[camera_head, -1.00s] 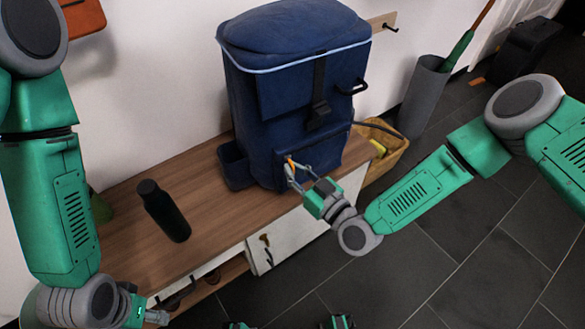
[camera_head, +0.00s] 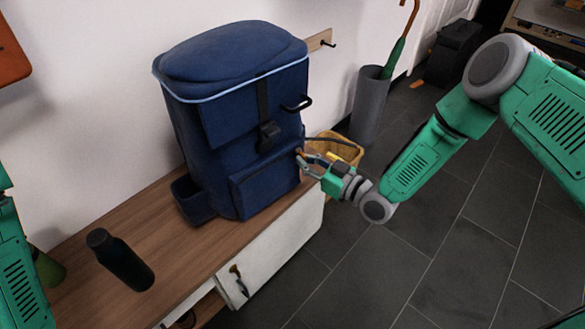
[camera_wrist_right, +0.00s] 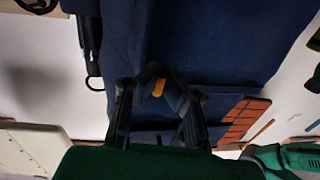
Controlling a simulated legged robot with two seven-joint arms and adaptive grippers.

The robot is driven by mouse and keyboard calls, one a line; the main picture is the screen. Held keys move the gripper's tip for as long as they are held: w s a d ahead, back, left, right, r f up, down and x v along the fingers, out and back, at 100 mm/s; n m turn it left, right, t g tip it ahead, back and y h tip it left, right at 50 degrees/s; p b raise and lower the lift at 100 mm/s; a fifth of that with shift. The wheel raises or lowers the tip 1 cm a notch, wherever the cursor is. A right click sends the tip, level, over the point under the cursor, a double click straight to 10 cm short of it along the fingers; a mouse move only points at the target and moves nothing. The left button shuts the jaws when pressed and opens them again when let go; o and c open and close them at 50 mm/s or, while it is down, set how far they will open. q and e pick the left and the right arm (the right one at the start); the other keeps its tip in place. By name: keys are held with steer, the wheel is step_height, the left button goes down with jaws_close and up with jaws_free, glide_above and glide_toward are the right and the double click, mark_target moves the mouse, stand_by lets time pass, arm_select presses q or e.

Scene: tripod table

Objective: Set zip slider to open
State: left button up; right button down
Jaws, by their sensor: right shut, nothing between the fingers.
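The navy backpack (camera_head: 225,130) stands upright on the wooden bench and fills much of the right wrist view (camera_wrist_right: 205,40). The small orange zip slider pull (camera_head: 299,152) shows at the right end of the front pocket's top edge. In the right wrist view the orange pull (camera_wrist_right: 158,87) shows at the fingertips. My right gripper (camera_head: 304,161) is shut at the pocket's right side, with its tips at the pull. Whether they touch it is too small to tell. My left gripper is out of view; only part of that arm shows at the left edge.
A dark bottle (camera_head: 122,262) stands on the bench (camera_head: 185,245) left of the backpack. A yellow basket (camera_head: 345,150) and a grey umbrella bin (camera_head: 371,105) stand on the floor at the right. The tiled floor in front is clear.

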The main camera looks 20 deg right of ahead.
steer(key=shift+w+d, duration=0.1)
steer(key=shift+d, duration=0.1)
steer(key=c, duration=1.7)
jaws_free()
steer(key=v, duration=1.2)
